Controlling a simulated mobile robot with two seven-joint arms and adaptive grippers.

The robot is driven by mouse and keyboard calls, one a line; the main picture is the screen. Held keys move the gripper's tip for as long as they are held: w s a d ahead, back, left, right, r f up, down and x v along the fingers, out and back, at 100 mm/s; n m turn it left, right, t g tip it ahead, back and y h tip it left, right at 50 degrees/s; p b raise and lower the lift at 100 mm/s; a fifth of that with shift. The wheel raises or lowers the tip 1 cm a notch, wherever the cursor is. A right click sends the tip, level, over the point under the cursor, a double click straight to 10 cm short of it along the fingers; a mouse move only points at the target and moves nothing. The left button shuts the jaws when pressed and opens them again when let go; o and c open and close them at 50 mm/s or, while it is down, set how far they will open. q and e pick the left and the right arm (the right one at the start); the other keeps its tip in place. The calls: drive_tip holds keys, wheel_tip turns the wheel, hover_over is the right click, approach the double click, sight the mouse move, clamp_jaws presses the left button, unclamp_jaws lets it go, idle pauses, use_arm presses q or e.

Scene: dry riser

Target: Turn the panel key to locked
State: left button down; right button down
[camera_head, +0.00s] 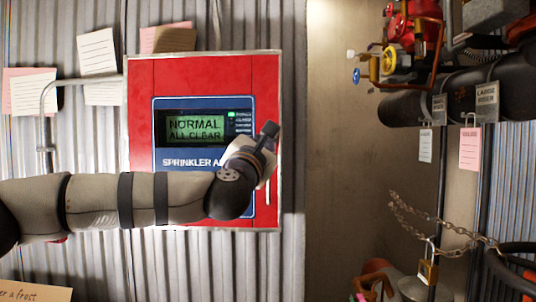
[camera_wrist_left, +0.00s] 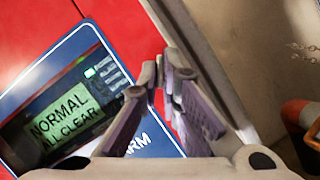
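The red sprinkler alarm panel (camera_head: 203,68) hangs on the corrugated wall. Its lit screen (camera_head: 194,128) reads "NORMAL ALL CLEAR", and it also shows in the left wrist view (camera_wrist_left: 65,115). My left gripper (camera_head: 268,132) is at the panel's right side, beside the blue display plate. In the left wrist view its fingers (camera_wrist_left: 161,78) come nearly together at the tips, over the red face near the panel's right edge. I see no key; I cannot tell whether one is between the tips. My right gripper is not in view.
Paper notes (camera_head: 97,65) are stuck around the panel. A bent grey pipe (camera_head: 85,82) runs into its left side. At the right are red and yellow valve parts (camera_head: 402,55), a dark pipe (camera_head: 405,108) and a chain with a brass padlock (camera_head: 428,268). Bare wall (camera_head: 345,150) lies between.

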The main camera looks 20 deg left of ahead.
use_arm(q)
drive_tip(key=shift+d+f+n+y+b, duration=0.1)
drive_tip(key=shift+n+y+b, duration=0.85)
drive_tip(key=shift+n, duration=0.65)
drive_tip(key=shift+d+r+n+y+b, duration=0.1)
drive_tip(key=shift+n+y+b, duration=0.6)
drive_tip(key=shift+n+b, duration=0.7)
drive_tip(key=shift+f+n+y+b, duration=0.1)
drive_tip(key=shift+n+y+b, duration=0.75)
drive_tip(key=shift+n, duration=0.95)
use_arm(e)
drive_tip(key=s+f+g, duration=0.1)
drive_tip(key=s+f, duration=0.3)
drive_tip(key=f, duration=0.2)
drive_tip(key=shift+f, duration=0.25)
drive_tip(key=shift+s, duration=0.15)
use_arm(q)
drive_tip(key=c, duration=1.8)
unclamp_jaws()
drive_tip(key=v, duration=1.2)
